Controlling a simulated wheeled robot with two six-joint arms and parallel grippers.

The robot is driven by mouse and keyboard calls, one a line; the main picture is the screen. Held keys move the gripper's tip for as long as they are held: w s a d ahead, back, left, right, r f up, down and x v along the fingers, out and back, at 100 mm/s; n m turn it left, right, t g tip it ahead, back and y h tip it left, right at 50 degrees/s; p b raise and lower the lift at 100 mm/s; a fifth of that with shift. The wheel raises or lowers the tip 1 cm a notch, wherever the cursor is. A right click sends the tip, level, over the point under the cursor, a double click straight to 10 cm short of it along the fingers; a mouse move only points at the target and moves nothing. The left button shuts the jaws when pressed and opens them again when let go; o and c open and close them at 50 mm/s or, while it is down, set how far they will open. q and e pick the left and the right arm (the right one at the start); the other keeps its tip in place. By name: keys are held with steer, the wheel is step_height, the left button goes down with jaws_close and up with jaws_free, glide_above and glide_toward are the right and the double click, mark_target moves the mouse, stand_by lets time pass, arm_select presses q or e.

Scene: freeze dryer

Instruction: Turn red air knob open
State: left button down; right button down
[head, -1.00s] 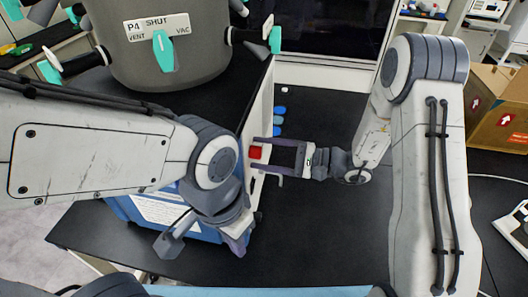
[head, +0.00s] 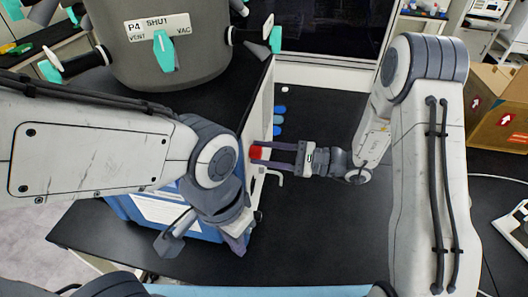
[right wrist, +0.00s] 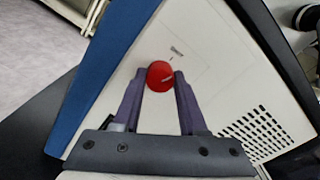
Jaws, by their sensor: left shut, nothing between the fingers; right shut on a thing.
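The red air knob (head: 256,153) is on the white side panel of the blue-and-white machine, left of my right gripper in the head view. In the right wrist view the round red knob (right wrist: 160,76) sits between my fingertips. My right gripper (head: 268,154) is shut on the knob, its fingers reaching in from the right. The fingers also show in the right wrist view (right wrist: 160,84). My left gripper (head: 170,243) is shut and empty, low in front of the machine's blue front. The knob's far side is hidden.
The grey drum (head: 185,45) with teal-handled valves stands on top of the machine. Blue items (head: 279,119) lie on the black table behind my right gripper. A cardboard box (head: 500,105) is at the right. The black tabletop (head: 320,230) in front is clear.

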steer(key=shift+m+p, duration=2.4)
steer(key=shift+m, duration=4.2)
steer(key=shift+c, duration=2.2)
jaws_free()
steer(key=s+d+b, duration=0.2)
steer(key=d+b, duration=0.2)
steer(key=d, duration=0.6)
steer(key=shift+d, duration=0.15)
